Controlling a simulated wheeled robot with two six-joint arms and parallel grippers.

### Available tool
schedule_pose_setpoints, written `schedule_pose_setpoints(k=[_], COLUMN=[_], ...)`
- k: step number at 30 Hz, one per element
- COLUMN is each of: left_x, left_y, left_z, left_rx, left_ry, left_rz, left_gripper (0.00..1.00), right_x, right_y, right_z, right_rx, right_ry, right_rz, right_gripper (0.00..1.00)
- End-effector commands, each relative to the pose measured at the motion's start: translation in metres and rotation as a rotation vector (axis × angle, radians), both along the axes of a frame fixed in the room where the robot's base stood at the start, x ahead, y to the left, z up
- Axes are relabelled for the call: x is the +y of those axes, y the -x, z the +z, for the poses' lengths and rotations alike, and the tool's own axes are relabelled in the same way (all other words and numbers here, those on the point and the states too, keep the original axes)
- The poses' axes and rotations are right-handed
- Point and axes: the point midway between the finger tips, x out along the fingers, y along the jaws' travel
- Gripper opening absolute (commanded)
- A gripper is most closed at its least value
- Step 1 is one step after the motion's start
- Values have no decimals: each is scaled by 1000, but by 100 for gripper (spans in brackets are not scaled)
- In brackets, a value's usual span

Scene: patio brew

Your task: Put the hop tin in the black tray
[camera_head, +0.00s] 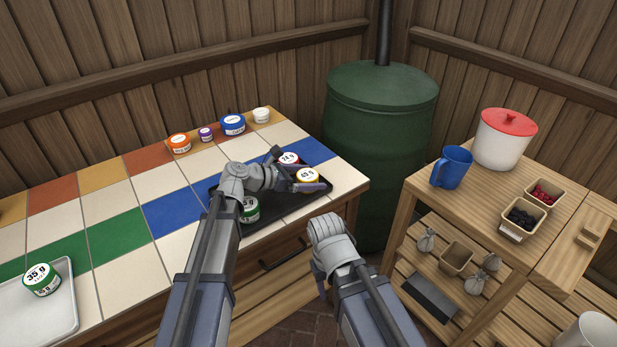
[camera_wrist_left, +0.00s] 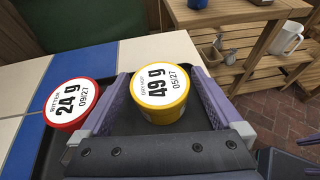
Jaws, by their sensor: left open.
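The black tray (camera_head: 290,212) lies on the tiled counter. In it stand a yellow tin marked 49 g (camera_head: 307,180), a red tin marked 24 g (camera_head: 289,160) and a green tin (camera_head: 250,209) partly hidden by my left arm. My left gripper (camera_head: 299,170) is open, with its fingers on either side of the yellow tin. The left wrist view shows the yellow tin (camera_wrist_left: 160,93) between the fingers and the red tin (camera_wrist_left: 72,103) outside the left finger. My right gripper (camera_head: 328,262) hangs empty-looking before the counter; its jaws are not clear.
A pale tray (camera_head: 62,308) with a green 35 g tin (camera_head: 42,280) stands at left. Several small tubs, including a blue one (camera_head: 232,125), line the counter's back. A green barrel (camera_head: 378,120) stands behind. A wooden shelf at right holds a blue mug (camera_head: 453,168).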

Motion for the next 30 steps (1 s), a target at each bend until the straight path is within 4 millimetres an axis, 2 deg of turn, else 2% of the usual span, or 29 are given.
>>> schedule_pose_setpoints(k=[3,5,15,21,30], left_x=[0,7,62,86,97], left_y=[0,4,36,48,54], left_z=[6,8,36,46,49], left_rx=[0,0,-1,0,0], left_ry=[0,0,1,0,0], left_rz=[0,2,3,2,0], left_gripper=[100,100,100,100,100], right_x=[0,0,0,0,0], right_y=[0,0,0,0,0], right_z=[6,8,36,46,49], right_rx=[0,0,0,0,0], right_ry=[0,0,0,0,0], right_rz=[0,0,0,0,0], right_gripper=[50,50,50,50,50])
